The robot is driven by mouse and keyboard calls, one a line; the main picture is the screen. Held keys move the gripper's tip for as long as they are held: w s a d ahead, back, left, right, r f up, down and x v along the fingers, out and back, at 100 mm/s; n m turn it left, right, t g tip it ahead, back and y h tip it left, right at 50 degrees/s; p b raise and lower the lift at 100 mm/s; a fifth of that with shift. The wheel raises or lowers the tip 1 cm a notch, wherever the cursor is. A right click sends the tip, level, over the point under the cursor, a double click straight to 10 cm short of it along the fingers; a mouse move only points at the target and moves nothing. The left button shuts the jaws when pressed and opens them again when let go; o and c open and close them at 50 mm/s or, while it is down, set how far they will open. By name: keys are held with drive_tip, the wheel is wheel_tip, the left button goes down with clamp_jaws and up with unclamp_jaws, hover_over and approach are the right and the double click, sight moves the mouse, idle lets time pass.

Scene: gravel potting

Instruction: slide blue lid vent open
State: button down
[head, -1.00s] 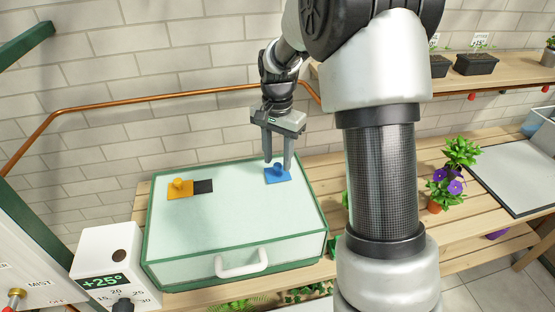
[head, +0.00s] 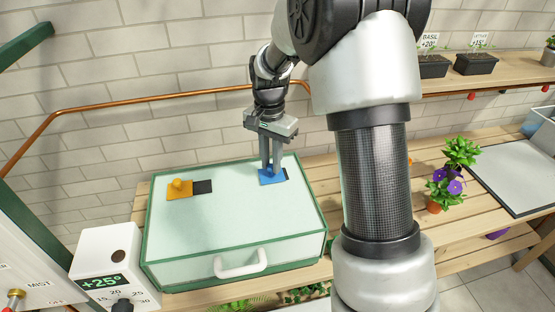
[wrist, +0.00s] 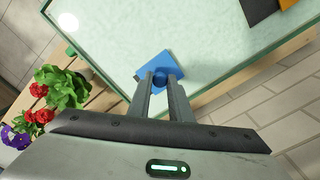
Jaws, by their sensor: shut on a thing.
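The blue lid vent (head: 272,177) is a small flat slider with a knob, on the pale green-framed lid (head: 230,215) at its right rear. A narrow dark strip of opening shows along the slider's right side. My gripper (head: 271,168) points down over it, shut on the blue knob. In the wrist view the blue slider (wrist: 158,68) lies under the fingertips, with the knob (wrist: 160,80) between the two fingers (wrist: 161,84). A small dark edge also shows at its left there. The fingers hide part of the knob.
An orange vent slider (head: 179,189) sits beside a dark opening (head: 202,187) at the lid's left. The lid's white handle (head: 240,263) is in front. A thermostat box (head: 112,265) reads +25°. A purple-flowered pot (head: 437,197) stands right of my arm.

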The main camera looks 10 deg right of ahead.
sight(255, 179)
drive_tip(key=a, duration=0.4)
drive_tip(key=shift+a, duration=0.25)
drive_tip(key=c, duration=1.6)
unclamp_jaws()
drive_tip(key=shift+a, duration=0.15)
drive_tip(key=shift+r, duration=0.25)
drive_tip(key=shift+r+p, duration=0.35)
drive_tip(key=shift+r, duration=8.15)
drive_tip(key=shift+s+d+r, duration=0.1)
drive_tip(key=shift+d, duration=0.1)
